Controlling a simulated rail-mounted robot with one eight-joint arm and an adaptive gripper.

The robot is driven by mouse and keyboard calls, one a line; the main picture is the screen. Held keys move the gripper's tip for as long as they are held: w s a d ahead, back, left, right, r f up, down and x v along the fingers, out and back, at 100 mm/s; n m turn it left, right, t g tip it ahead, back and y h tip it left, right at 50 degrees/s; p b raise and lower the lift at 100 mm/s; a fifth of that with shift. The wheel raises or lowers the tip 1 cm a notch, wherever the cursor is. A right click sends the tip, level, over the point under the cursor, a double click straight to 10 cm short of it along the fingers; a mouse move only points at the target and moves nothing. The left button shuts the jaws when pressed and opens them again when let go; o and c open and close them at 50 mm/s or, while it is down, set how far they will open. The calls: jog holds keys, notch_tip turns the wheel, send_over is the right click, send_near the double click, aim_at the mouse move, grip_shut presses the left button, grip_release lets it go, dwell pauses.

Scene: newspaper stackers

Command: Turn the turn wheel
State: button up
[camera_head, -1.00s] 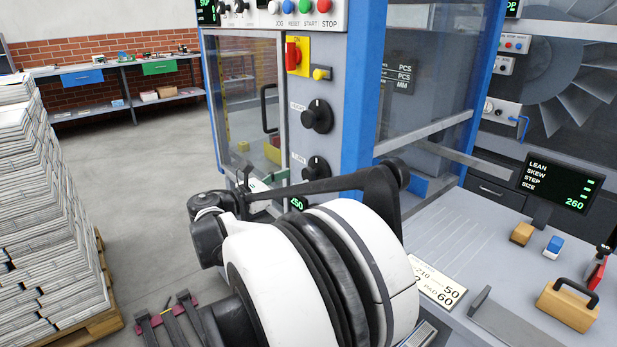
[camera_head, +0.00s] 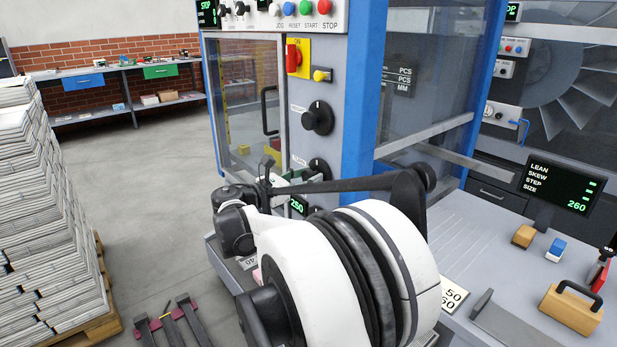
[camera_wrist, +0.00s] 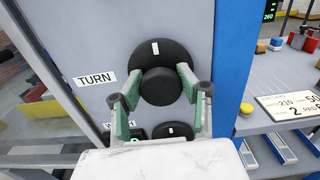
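The turn wheel is a round black knob with a white mark near its top (camera_wrist: 155,55), beside a TURN label in the wrist view. In the head view, my gripper (camera_head: 280,172) is small and partly hidden, just left of the panel knob.
Another black knob (camera_wrist: 173,130) sits below the wheel. A blue post (camera_head: 368,90) and grey table (camera_head: 450,240) stand to the right. A newspaper stack (camera_head: 40,220) is at far left.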

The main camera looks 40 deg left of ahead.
jog(key=c, duration=0.4)
jog(key=shift+o, duration=0.2)
